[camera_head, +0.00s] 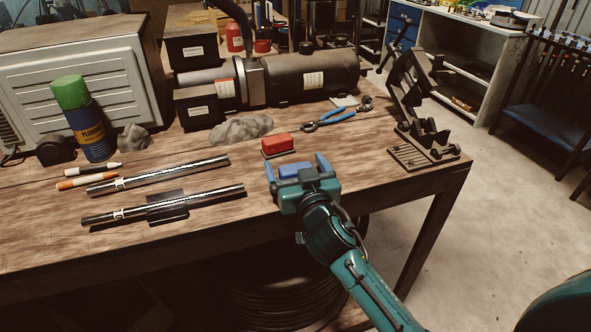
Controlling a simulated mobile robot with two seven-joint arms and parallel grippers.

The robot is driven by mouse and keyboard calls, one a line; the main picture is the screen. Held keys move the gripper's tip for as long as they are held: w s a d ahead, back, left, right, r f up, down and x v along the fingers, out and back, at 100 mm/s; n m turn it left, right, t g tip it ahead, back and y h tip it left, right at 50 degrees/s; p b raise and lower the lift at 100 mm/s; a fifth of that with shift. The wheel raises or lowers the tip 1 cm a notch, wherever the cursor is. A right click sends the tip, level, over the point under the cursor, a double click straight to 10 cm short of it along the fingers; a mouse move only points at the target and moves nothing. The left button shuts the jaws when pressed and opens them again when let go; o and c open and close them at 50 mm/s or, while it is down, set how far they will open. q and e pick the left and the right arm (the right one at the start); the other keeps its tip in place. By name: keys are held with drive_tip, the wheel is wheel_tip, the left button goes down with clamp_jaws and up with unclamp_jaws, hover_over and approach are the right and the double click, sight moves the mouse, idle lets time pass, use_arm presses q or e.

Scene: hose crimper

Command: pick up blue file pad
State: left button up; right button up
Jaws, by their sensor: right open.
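A small blue block (290,170), which looks like the blue file pad, lies near the front edge of the wooden workbench (215,235). The gripper's body hides the block's near side. I cannot tell whether the fingers touch it. My left gripper is not in view.
A red block (277,144) sits just behind the blue one. Pliers with blue handles (338,118) and a dark bench tool (420,115) are to the right. Two metal tubes (160,175) (165,204) and a spray can (87,122) are to the left.

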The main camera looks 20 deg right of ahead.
sight(297, 168)
drive_tip(key=shift+s, duration=0.1)
drive_tip(key=shift+c, duration=1)
drive_tip(key=c, duration=1)
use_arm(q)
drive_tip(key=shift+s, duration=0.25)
use_arm(e)
drive_tip(key=shift+o, duration=0.2)
drive_tip(key=shift+r, duration=0.1)
drive_tip(key=shift+r, duration=0.35)
use_arm(q)
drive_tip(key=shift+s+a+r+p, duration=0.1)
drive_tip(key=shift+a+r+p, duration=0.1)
drive_tip(key=shift+p, duration=0.55)
use_arm(e)
wheel_tip(297, 168, up, 9)
drive_tip(key=shift+r, duration=0.15)
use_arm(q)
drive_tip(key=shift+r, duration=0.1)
